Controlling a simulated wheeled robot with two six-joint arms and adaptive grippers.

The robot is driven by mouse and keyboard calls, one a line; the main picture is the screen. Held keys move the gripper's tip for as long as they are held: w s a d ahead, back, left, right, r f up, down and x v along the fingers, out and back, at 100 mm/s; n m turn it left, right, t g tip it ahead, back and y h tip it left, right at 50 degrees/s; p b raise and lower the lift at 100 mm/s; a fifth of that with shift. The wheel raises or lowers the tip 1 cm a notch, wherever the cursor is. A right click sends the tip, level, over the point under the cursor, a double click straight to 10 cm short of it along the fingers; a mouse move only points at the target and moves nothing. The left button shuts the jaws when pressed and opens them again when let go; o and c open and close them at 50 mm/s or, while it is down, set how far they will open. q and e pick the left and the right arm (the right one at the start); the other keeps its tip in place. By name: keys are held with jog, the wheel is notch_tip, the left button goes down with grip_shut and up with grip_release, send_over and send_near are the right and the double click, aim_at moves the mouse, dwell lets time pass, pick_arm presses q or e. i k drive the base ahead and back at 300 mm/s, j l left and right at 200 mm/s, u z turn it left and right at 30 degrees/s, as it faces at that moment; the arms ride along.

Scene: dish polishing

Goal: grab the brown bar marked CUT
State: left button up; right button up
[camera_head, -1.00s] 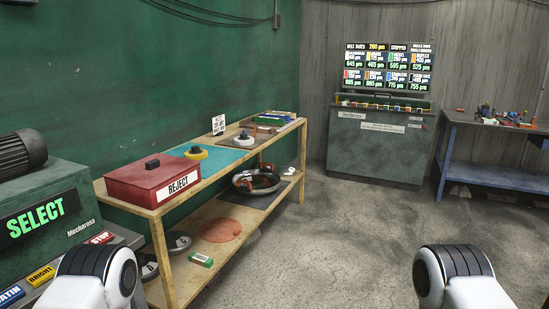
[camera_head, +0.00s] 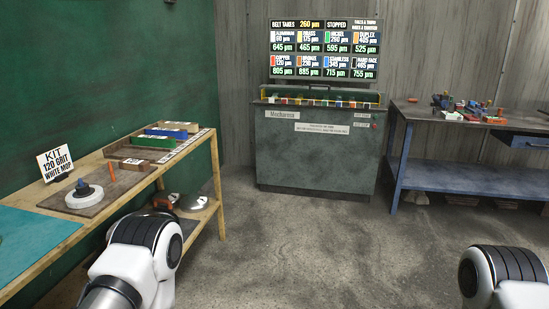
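A brown bar (camera_head: 133,161) lies at the near end of a row of bars on the wooden bench at left. A pale label shows on it, too small to read for certain. Behind it lie a green bar (camera_head: 153,141), a blue bar (camera_head: 166,134) and a pale tan bar (camera_head: 180,126). Only links of my two arms show, at the bottom left and bottom right. Neither gripper is in view. My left arm link hides part of the bench's front and lower shelf.
On the bench (camera_head: 206,138) stand a white and dark mop wheel (camera_head: 84,194) and a kit sign (camera_head: 55,163). A green cabinet (camera_head: 315,150) with a price board stands at the back. A blue workbench (camera_head: 440,178) is at right. The floor between is clear.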

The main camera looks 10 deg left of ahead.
aim_at(135, 165)
jog(key=i+u, duration=0.15)
jog(key=i, duration=0.35)
jog(key=i+l+u, duration=0.1)
jog(key=i, duration=0.35)
jog(key=i+l+u, duration=0.15)
jog(key=i, duration=0.35)
jog(key=i+l+u, duration=0.15)
jog(key=i, duration=0.35)
jog(key=i+l+u, duration=0.1)
jog(key=i+l, duration=0.25)
jog(key=i, duration=0.1)
